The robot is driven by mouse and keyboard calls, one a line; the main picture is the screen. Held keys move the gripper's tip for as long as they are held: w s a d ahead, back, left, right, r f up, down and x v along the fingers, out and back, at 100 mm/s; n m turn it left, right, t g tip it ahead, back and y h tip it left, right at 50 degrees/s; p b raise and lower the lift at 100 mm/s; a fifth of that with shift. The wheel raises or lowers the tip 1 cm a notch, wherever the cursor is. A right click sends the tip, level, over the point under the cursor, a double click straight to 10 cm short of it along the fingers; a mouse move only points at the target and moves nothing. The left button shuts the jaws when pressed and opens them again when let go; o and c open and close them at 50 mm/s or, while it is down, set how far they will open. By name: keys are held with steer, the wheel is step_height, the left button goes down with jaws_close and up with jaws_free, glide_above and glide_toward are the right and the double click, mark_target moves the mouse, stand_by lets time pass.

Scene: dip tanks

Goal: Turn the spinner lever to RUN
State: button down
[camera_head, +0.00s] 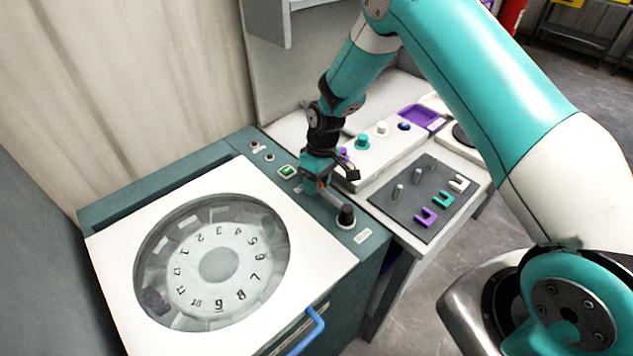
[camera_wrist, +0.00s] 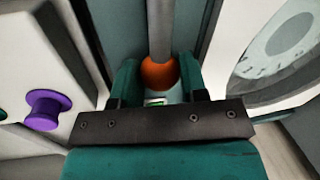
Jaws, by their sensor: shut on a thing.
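The spinner (camera_head: 110,262) is a dark teal cabinet with a white lid (camera_head: 318,262) and a round numbered window, in the lower left of the head view. Its lever is a grey rod (camera_head: 332,195) running from a black hub (camera_head: 346,217) on the panel to an orange ball end (camera_wrist: 160,73). My gripper (camera_head: 317,186) is shut on the orange ball, low over the panel. In the wrist view my gripper (camera_wrist: 157,78) has a teal finger on each side of the ball. I cannot read any RUN marking.
A small green display (camera_head: 287,171) sits close left of my gripper. To the right are a white control box (camera_head: 395,150) with coloured knobs and a dark grey board (camera_head: 408,215) with pegs and coloured U-shaped pieces. A blue handle (camera_head: 310,330) sticks out in front of the lid.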

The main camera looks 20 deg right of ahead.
mark_target(315, 245)
steer(key=shift+a, duration=0.1)
steer(key=a+n+b, duration=0.1)
steer(key=s+a+n+b, duration=0.1)
steer(key=n, duration=0.1)
steer(key=shift+s+a+f, duration=0.1)
steer(key=shift+s+a, duration=0.05)
steer(key=shift+a, duration=0.05)
steer(key=n, duration=0.1)
steer(key=s+a+n+b, duration=0.1)
steer(key=s+a+n+h, duration=0.1)
steer(key=shift+s+a+n+g, duration=0.15)
steer(key=shift+s+n+g, duration=0.15)
steer(key=shift+g, duration=0.1)
steer(key=s+n, duration=0.1)
steer(key=s+a+n+b, duration=0.1)
steer(key=n, duration=0.1)
steer(key=shift+s+a+n+h, duration=0.2)
steer(key=shift+s+n+h, duration=0.1)
steer(key=shift+s, duration=0.1)
steer(key=s+n, duration=0.2)
steer(key=s+n+b, duration=0.1)
steer(key=shift+s+a+n+h, duration=0.15)
steer(key=shift+a+n+h, duration=0.1)
steer(key=shift+n+h, duration=0.05)
steer(key=shift+s+d+n, duration=0.15)
steer(key=shift+s+n, duration=0.85)
steer(key=shift+n, duration=0.2)
steer(key=shift+s+d+n+h, duration=0.25)
steer(key=shift+s+n+h, duration=0.15)
steer(key=shift+s+n, duration=0.5)
